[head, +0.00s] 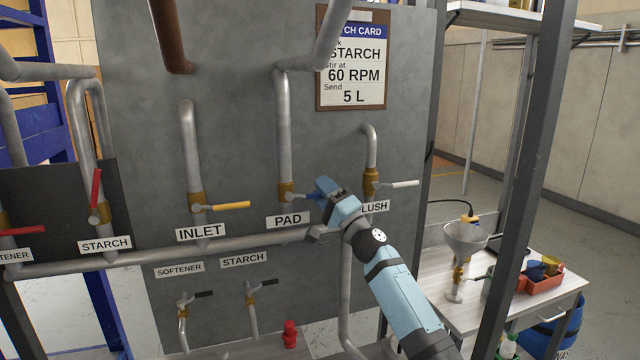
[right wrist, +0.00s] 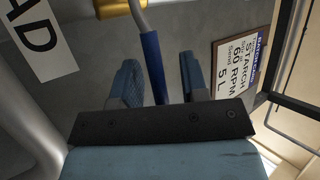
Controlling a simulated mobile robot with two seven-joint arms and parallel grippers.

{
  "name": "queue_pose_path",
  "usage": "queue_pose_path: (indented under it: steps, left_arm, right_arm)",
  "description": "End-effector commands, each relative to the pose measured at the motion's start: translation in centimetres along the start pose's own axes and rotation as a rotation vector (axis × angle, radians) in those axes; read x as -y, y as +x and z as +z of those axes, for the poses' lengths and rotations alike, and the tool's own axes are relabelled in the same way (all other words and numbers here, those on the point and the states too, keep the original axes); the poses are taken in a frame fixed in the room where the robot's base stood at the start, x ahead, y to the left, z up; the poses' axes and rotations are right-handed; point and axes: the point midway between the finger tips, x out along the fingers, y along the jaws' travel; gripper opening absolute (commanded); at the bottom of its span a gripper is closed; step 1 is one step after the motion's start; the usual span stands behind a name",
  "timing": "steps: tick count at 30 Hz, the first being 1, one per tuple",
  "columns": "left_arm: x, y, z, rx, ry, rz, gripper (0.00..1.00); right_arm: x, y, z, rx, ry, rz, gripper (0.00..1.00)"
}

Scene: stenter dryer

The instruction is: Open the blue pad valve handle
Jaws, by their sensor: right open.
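The blue pad valve handle (head: 309,196) points right from the brass pad valve (head: 286,191), above the PAD label (head: 288,221). Most of it is hidden behind my right gripper (head: 322,209) in the head view. In the right wrist view the blue handle (right wrist: 153,68) runs between the two fingers of my open right gripper (right wrist: 160,85). Gaps show on both sides of it, and it lies closer to the left finger. My left gripper is not in view.
A yellow INLET handle (head: 231,206) is to the left and a white FLUSH handle (head: 403,184) to the right, both about level. A horizontal pipe (head: 160,257) runs below. A dark post (head: 527,180) and a table with a funnel (head: 466,240) stand at right.

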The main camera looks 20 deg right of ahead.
Motion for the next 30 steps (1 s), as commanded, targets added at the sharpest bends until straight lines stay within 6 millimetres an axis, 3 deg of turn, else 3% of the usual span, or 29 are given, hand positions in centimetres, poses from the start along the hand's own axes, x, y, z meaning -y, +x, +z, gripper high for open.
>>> queue_pose_path:
  steps: [12, 18, 30]
  left_arm:
    - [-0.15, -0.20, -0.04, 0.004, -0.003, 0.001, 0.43]
    - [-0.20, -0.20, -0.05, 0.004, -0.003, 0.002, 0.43]
    - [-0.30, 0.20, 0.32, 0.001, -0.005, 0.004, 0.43]
  right_arm:
    - [-0.02, 0.97, 0.07, 0.001, 0.000, 0.000, 0.41]
    - [-0.02, 0.95, 0.06, 0.001, 0.000, 0.000, 0.00]
    - [-0.30, 1.25, -0.61, 0.016, -0.023, 0.009, 0.00]
